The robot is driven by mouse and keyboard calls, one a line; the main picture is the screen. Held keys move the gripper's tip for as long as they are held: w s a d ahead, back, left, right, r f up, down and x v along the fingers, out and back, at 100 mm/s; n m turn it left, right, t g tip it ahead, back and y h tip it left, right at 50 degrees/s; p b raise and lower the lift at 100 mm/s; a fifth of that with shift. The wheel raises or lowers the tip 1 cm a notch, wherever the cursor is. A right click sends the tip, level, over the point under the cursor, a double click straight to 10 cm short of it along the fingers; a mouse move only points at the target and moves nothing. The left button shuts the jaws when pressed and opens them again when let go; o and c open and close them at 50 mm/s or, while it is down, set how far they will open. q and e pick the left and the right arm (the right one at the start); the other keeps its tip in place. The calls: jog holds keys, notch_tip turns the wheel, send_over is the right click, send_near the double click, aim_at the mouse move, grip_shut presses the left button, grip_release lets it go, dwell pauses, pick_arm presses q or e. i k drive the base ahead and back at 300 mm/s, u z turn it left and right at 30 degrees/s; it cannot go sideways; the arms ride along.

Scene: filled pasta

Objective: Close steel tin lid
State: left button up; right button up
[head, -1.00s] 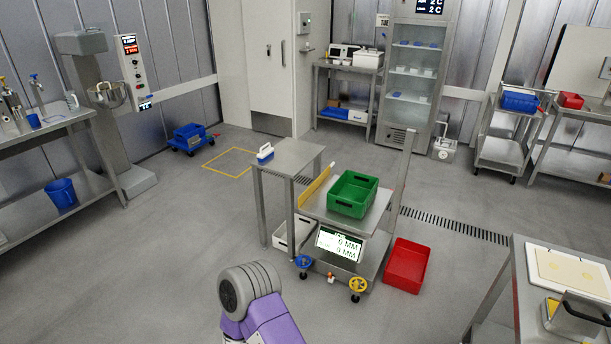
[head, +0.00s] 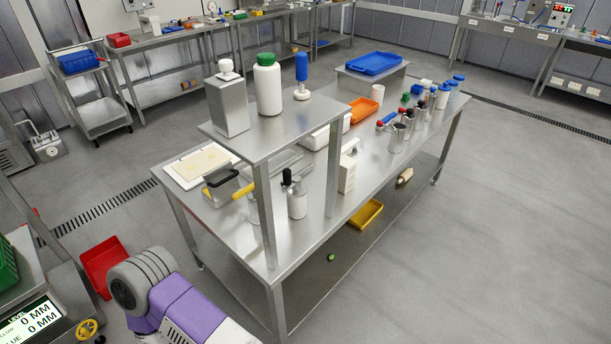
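A low steel box (head: 216,196) with a dark handle on top stands at the left end of the long steel table, beside a white board. A purple and grey link of my own arm shows at lower left. Neither of my grippers is in view.
A red bin (head: 101,265) stands on the floor at left. The floor at right is clear.

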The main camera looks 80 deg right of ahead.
aim_at(223, 181)
jog(key=z, duration=2.25)
